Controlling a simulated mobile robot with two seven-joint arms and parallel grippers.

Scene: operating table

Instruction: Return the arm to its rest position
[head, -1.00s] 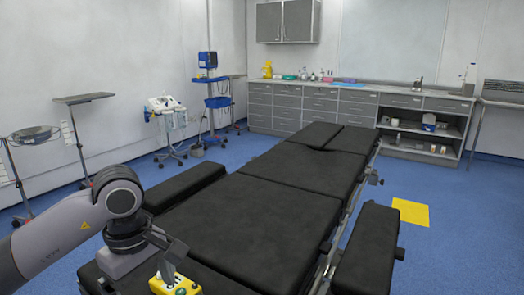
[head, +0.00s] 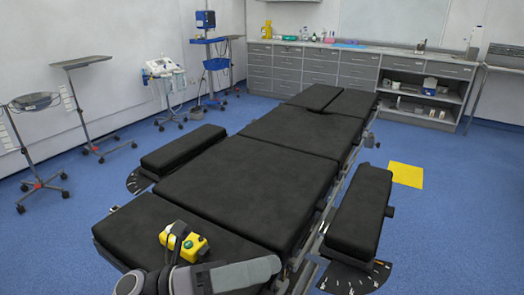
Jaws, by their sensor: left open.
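My right gripper is not in view.
Padded armrests flank the table at left (head: 183,148) and right (head: 358,210). Wheeled stands (head: 85,62) and medical devices (head: 163,68) line the left wall. Grey cabinets (head: 310,66) stand at the back. A yellow floor patch (head: 406,175) lies at the right. Blue floor is open around the table.

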